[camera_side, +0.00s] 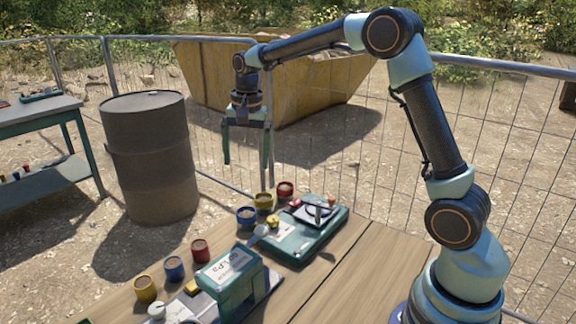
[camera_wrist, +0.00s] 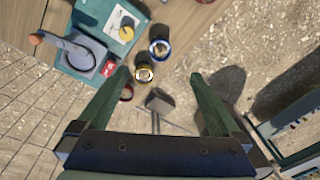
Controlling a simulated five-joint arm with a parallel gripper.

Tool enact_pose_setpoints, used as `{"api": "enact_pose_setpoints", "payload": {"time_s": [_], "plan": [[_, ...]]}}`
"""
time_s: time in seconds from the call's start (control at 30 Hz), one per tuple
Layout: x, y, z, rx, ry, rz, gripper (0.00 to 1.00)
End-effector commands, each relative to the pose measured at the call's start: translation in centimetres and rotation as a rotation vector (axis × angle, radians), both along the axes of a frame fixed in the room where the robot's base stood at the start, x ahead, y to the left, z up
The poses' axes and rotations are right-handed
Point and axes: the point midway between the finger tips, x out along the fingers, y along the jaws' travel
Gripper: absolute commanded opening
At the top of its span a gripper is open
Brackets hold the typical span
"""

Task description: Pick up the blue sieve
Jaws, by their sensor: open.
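Two small round cup-like pieces with blue bands stand on the wooden table; I cannot tell which is the blue sieve. One blue cup (camera_side: 246,216) is in the back group and also shows in the wrist view (camera_wrist: 159,48). The other blue cup (camera_side: 174,268) is in the front group. My gripper (camera_side: 247,165) is open and empty, pointing down, well above the back group. In the wrist view its green fingers (camera_wrist: 161,76) are spread wide, and the back blue cup lies beyond the fingertips.
A yellow cup (camera_side: 264,202) and a red cup (camera_side: 285,189) stand beside the back blue one. A green instrument case (camera_side: 290,245) is close by, and a green box (camera_side: 228,284) stands in front. A dark barrel (camera_side: 150,160) and wire fence lie beyond the table.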

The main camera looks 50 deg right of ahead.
Motion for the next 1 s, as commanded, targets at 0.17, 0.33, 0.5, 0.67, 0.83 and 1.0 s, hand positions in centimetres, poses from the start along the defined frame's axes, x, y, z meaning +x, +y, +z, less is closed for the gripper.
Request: {"api": "enact_pose_setpoints", "payload": {"time_s": [0.17, 0.33, 0.5, 0.67, 0.83, 1.0], "plan": [[2.6, -1.1, -4.2, 0.018, 0.069, -0.168, 1.00], [3.7, -1.7, -6.5, 0.025, 0.101, -0.259, 1.00], [3.9, -1.8, -8.0, 0.026, 0.110, -0.284, 1.00], [3.8, -1.7, -10.7, 0.026, 0.111, -0.282, 1.00], [3.8, -1.7, -13.1, 0.025, 0.110, -0.281, 1.00], [3.8, -1.7, -14.1, 0.026, 0.108, -0.281, 1.00]]}}
